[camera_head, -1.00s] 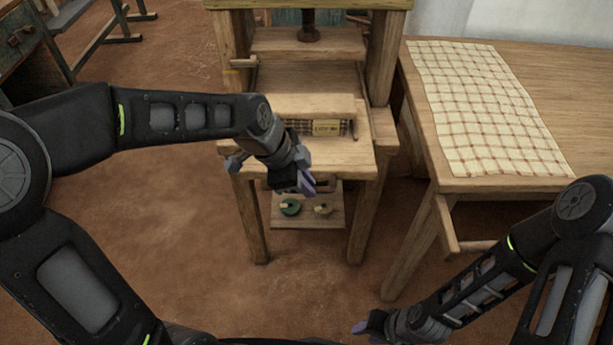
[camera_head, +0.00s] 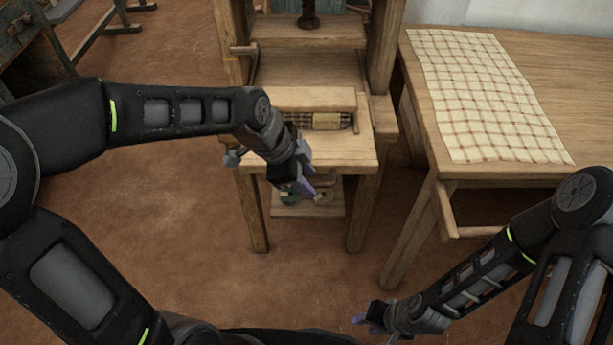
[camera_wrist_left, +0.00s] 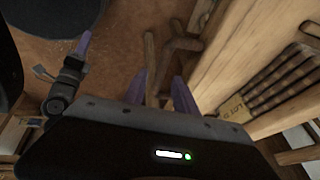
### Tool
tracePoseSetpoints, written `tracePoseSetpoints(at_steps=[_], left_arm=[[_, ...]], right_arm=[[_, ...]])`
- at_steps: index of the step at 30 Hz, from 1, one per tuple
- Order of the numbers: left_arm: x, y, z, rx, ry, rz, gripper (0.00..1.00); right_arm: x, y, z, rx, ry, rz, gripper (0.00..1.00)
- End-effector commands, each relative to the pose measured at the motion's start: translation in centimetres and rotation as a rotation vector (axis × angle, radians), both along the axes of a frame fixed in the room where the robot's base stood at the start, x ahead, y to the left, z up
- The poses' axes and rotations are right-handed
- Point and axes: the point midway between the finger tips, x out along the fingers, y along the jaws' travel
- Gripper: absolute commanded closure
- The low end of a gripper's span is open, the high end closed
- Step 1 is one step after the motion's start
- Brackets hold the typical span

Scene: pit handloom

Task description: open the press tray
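The wooden press (camera_head: 248,185) stands in the middle of the head view. Its tray (camera_head: 340,158) has a pale wooden front and holds folded checked cloth with a yellow label (camera_head: 326,121). The label also shows in the left wrist view (camera_wrist_left: 233,108). My left gripper (camera_head: 305,187) is just in front of and below the tray front. In the left wrist view its purple fingers (camera_wrist_left: 160,95) are apart and empty. A wooden handle (camera_wrist_left: 178,45) lies just beyond them, close to the tray edge. My right gripper (camera_head: 366,318) hangs low at the bottom; its finger gap is unclear.
A table (camera_head: 560,105) with a checked cloth (camera_head: 480,100) stands to the right of the press. A low shelf (camera_head: 290,211) under the press carries small round items, partly hidden by my left gripper. The brown floor in front is clear.

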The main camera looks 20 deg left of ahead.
Motion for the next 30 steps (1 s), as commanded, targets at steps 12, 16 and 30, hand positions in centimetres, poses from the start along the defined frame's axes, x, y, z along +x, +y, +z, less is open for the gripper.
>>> tracePoseSetpoints(at_steps=[12,16,30], left_arm=[[-0.6,0.9,2.6,0.001,-0.004,0.002,0.66],[-1.2,1.6,4.7,0.000,-0.004,0.003,0.66],[-2.1,2.6,7.1,0.000,0.001,0.000,0.66]], right_arm=[[0.0,0.0,0.5,0.000,0.000,0.000,0.64],[0.0,0.0,0.8,0.000,0.000,0.000,0.64],[0.0,0.0,1.0,0.000,0.000,0.000,0.64]])
